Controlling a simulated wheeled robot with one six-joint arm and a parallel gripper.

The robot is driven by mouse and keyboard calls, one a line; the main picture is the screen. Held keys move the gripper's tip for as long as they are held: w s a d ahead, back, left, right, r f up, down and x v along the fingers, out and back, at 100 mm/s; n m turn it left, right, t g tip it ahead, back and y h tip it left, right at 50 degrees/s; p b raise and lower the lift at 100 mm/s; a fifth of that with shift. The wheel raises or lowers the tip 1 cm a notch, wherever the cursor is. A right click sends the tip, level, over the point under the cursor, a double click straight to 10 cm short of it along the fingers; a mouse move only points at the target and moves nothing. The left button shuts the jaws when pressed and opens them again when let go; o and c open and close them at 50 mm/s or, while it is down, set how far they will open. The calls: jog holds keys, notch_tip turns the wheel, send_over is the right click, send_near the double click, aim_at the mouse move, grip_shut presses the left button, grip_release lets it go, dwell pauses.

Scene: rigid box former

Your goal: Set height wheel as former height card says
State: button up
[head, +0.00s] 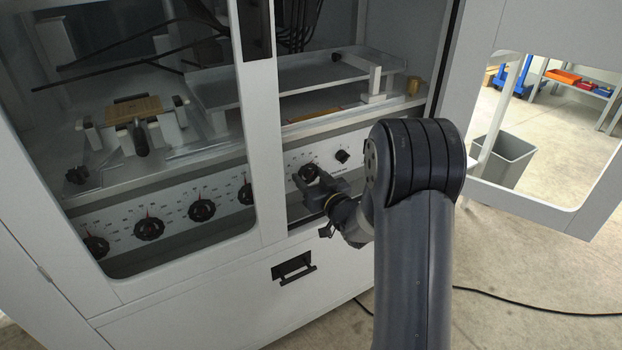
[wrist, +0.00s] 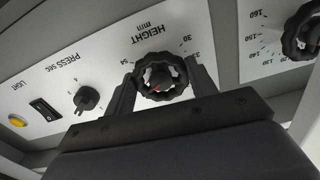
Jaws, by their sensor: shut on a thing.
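The height wheel (wrist: 161,76) is a black scalloped knob with a red pointer mark, on a white panel marked "HEIGHT mm". The numbers 54 and 30 show beside it in the wrist view. My gripper (wrist: 160,90) has one finger on each side of the wheel and is shut on it. In the head view my gripper (head: 322,188) reaches the panel from the right, and the wheel (head: 308,172) shows partly above the fingers. The wheel's exact reading is too small to tell. No readable height card shows in either view.
A smaller press knob (wrist: 87,98), a black switch (wrist: 44,109) and a yellow light (wrist: 17,121) sit beside the wheel. Another dial (wrist: 301,33) is on the adjoining panel. The open door (head: 470,170) stands to the right of my arm. A glazed door frame (head: 262,140) stands left.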

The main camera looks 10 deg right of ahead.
jog(key=o, duration=1)
jog(key=shift+c, duration=0.2)
jog(key=p+v, duration=0.1)
jog(key=v, duration=0.9)
jog(key=shift+s, duration=0.4)
jog(key=shift+d, duration=0.1)
jog(key=b+x, duration=0.1)
jog(key=x, duration=1)
jog(key=shift+n, duration=0.7)
